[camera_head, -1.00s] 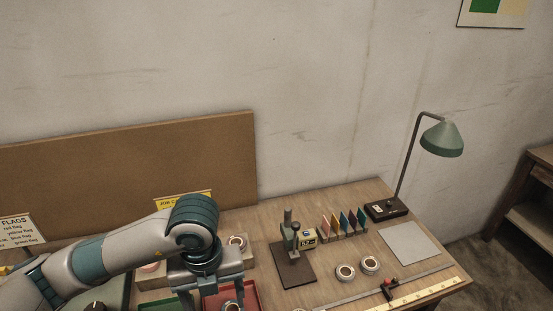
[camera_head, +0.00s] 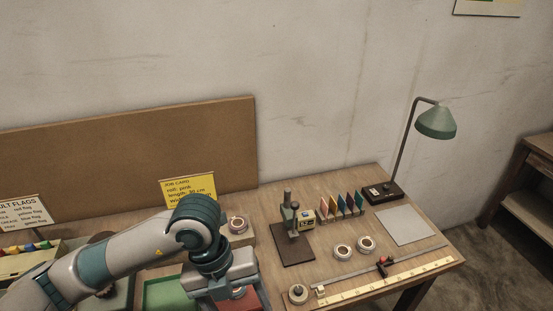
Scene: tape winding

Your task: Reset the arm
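My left arm comes in from the left, and its gripper (camera_head: 222,290) hangs over the red tray (camera_head: 251,301) at the lower edge of the head view. The fingers run down at the picture's bottom edge, so I cannot tell whether they are open or shut. A roll (camera_head: 238,224) sits behind my wrist at the back of the table. Two tape rolls (camera_head: 343,251) and (camera_head: 365,243) lie on the table to the right. My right gripper is not in view.
A stand on a dark base (camera_head: 292,250), several coloured flags (camera_head: 342,207), a lamp (camera_head: 436,122), a grey mat (camera_head: 405,225) and a ruler (camera_head: 400,279) occupy the right side. A green tray (camera_head: 166,292) and yellow job card (camera_head: 188,191) are near my arm. A board (camera_head: 120,150) stands behind.

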